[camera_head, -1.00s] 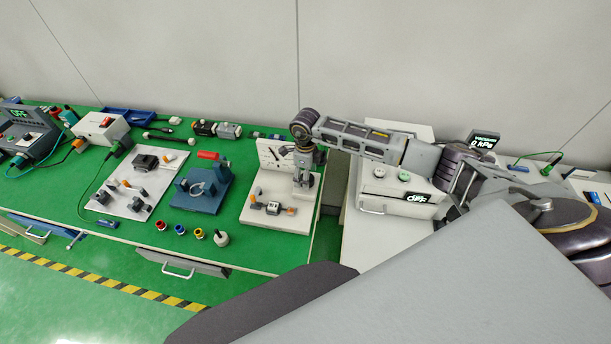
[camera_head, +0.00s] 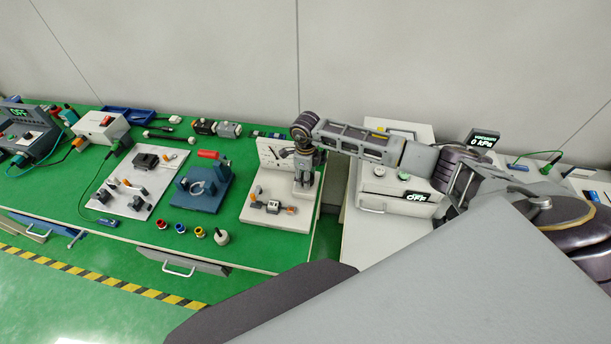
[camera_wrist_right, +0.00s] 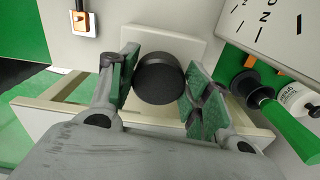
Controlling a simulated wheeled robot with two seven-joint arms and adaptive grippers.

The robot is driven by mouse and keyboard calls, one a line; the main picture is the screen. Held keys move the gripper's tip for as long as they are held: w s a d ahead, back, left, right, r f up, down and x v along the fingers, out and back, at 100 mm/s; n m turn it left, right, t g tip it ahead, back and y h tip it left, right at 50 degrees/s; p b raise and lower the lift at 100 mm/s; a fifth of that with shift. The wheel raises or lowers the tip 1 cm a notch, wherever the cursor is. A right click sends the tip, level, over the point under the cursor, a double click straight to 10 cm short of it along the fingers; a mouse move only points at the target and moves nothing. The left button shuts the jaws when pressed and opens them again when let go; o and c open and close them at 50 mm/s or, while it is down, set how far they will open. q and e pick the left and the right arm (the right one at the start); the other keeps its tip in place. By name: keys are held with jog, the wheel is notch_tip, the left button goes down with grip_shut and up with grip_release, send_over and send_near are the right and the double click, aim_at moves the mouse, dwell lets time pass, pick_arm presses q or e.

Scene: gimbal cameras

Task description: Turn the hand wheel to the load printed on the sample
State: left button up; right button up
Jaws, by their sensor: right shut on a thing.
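The hand wheel, a black round knob (camera_wrist_right: 158,78), sits in front of a pale block in the right wrist view. My right gripper (camera_wrist_right: 162,88) is shut on it, with one green-padded finger on each side. In the head view my right gripper (camera_head: 303,184) points down at the right end of the white test stand (camera_head: 248,212), hiding the wheel. A white dial plate (camera_head: 270,154) with a dark needle stands at the back of the stand. Its edge with black marks (camera_wrist_right: 268,28) shows in the wrist view. A grey and orange piece (camera_head: 272,207) lies on the stand; no print is readable. My left gripper is out of view.
Left of the stand are a blue fixture (camera_head: 208,197), a white plate with small parts (camera_head: 135,200) and several coloured rings along the front.

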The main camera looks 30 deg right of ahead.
jog(key=shift+m, duration=0.5)
jog(key=m+b, duration=0.1)
jog(key=m, duration=0.2)
jog(key=shift+d+f+b, duration=0.1)
jog(key=shift+b, duration=0.25)
jog(key=m+b, duration=0.1)
jog(key=m, duration=0.3)
jog(key=shift+d+m, duration=0.1)
jog(key=shift+m, duration=0.3)
jog(key=m, duration=0.4)
jog(key=shift+m+b, duration=0.3)
jog(key=shift+b, duration=0.05)
jog(key=shift+d+m, duration=0.15)
jog(key=shift+m, duration=2.05)
jog(key=o, duration=1)
jog(key=shift+o, duration=0.2)
